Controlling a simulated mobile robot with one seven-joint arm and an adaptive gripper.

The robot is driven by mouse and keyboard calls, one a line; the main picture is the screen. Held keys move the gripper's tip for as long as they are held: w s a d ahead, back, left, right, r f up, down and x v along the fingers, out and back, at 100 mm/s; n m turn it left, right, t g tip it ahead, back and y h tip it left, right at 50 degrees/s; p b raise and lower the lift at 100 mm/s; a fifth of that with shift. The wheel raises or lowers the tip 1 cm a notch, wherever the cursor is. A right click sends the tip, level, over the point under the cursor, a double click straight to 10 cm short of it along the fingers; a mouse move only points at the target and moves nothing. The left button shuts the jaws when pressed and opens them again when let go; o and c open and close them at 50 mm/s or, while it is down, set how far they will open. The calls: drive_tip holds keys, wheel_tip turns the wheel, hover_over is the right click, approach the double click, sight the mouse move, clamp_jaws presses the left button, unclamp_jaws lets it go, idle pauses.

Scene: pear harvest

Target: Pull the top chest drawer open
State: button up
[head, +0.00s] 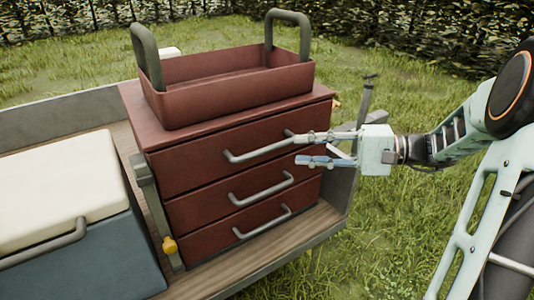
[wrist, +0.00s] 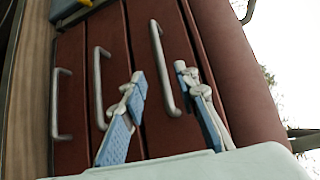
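The dark red chest (head: 180,145) has three drawers, each with a grey bar handle. The top drawer (head: 185,168) looks shut, its front flush with the drawers below. Its handle (head: 255,152) runs across the front, with its right end close to my gripper (head: 303,149). My gripper is open, with its two fingers apart and nothing held. In the wrist view the chest appears turned on its side, and the top handle (wrist: 158,60) lies between the two fingers of my gripper (wrist: 160,74). I cannot tell whether either finger touches the handle.
A red open tray (head: 230,93) with two upright grey handles stands on the chest. The middle handle (head: 262,190) and bottom handle (head: 263,224) are below. A blue cooler (head: 90,255) with a cream lid stands left on the wooden trailer bed. Grass is open in front and right.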

sight(270, 150)
drive_tip(key=x, duration=0.9)
drive_tip(key=shift+w+a+f+b, duration=0.1)
drive_tip(key=shift+a+b, duration=0.15)
drive_tip(key=shift+b, duration=0.15)
clamp_jaws()
